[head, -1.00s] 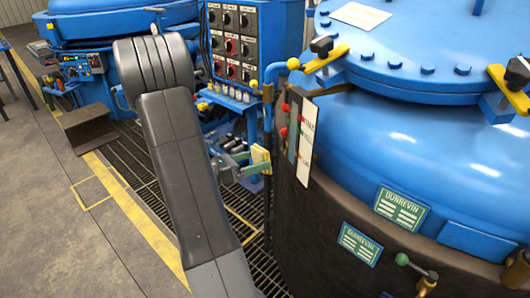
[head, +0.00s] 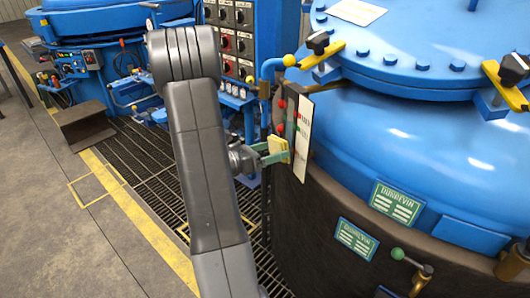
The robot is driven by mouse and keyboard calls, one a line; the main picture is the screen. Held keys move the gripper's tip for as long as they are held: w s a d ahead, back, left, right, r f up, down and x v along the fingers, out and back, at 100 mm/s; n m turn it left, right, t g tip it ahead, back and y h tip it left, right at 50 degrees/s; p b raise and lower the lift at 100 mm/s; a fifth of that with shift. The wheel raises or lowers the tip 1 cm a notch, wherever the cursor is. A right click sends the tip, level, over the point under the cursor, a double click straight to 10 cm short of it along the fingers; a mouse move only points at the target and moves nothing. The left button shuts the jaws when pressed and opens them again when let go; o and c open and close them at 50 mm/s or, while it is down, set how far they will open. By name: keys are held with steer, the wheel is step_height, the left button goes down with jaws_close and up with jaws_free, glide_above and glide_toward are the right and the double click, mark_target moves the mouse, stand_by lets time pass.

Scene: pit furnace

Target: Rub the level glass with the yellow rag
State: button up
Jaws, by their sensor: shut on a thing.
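My gripper (head: 275,156) is at the left side of the big blue furnace vessel. It is shut on the yellow rag (head: 277,143), a small pale-yellow pad at the fingertips. The level glass (head: 292,122) seems to be the narrow upright strip on the dark vessel wall, with red and green fittings and a white scale plate (head: 304,136) on its right. The rag is close against the lower part of this strip. I cannot tell whether it touches the glass. The gripper and rag hide part of the lower glass.
A blue pipe with a yellow end (head: 290,60) stands just above the glass. A control panel (head: 232,40) with several knobs is behind my arm. Green nameplates (head: 357,240) and a green-knobbed lever (head: 398,254) are on the vessel at right. Grating floor lies at left.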

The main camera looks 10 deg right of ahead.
mark_target(289, 135)
steer(key=shift+x, duration=1.1)
stand_by(0.6)
steer(key=shift+r, duration=0.1)
steer(key=shift+a+r+p, duration=0.1)
steer(key=shift+r+p, duration=1.55)
steer(key=shift+r, duration=0.35)
steer(key=shift+f, duration=0.1)
steer(key=shift+f+b, duration=1.6)
steer(key=shift+f, duration=0.45)
steer(key=shift+v, duration=2.75)
steer(key=shift+a, duration=0.1)
